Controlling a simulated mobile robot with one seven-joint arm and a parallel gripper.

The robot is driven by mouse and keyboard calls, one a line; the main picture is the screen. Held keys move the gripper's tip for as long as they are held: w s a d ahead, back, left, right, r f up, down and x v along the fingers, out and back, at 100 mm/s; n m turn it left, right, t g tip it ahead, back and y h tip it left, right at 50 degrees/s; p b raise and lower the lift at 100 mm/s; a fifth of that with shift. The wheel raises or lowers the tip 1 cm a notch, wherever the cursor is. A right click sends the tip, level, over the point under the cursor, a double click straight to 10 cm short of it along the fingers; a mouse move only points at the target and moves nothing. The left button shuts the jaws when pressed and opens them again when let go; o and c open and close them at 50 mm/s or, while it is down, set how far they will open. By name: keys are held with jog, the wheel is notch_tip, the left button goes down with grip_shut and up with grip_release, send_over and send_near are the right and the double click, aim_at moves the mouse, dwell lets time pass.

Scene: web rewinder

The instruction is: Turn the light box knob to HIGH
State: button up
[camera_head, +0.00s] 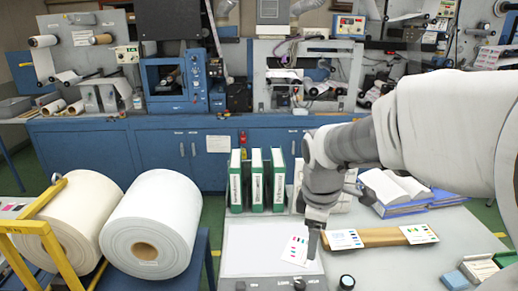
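The light box (250,242) is a grey, flat box with a pale top on the table at the bottom centre. Its front strip shows small dark fittings at the picture's bottom edge: one at the left (240,286) and one that looks like a knob (299,284) right of the middle. Labels there are too small to read, so the knob's setting cannot be told. My gripper (312,256) points down over the right part of the box, just behind the knob and seemingly apart from it. Its fingers overlap in this view, so their opening is unclear.
A printed card (298,249) lies on the light box. A round black object (346,283) stands right of it. Green-and-white binders (256,182) stand behind.

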aim_at(300, 284)
jog(key=w+f+n+g, duration=0.2)
jog(key=w+f+n, duration=0.5)
jog(key=shift+y, duration=0.4)
jog(key=f, duration=1.7)
jog(key=shift+s+d+f, duration=0.15)
jog(key=shift+s+d, duration=0.05)
jog(key=shift+c, duration=0.4)
grip_shut()
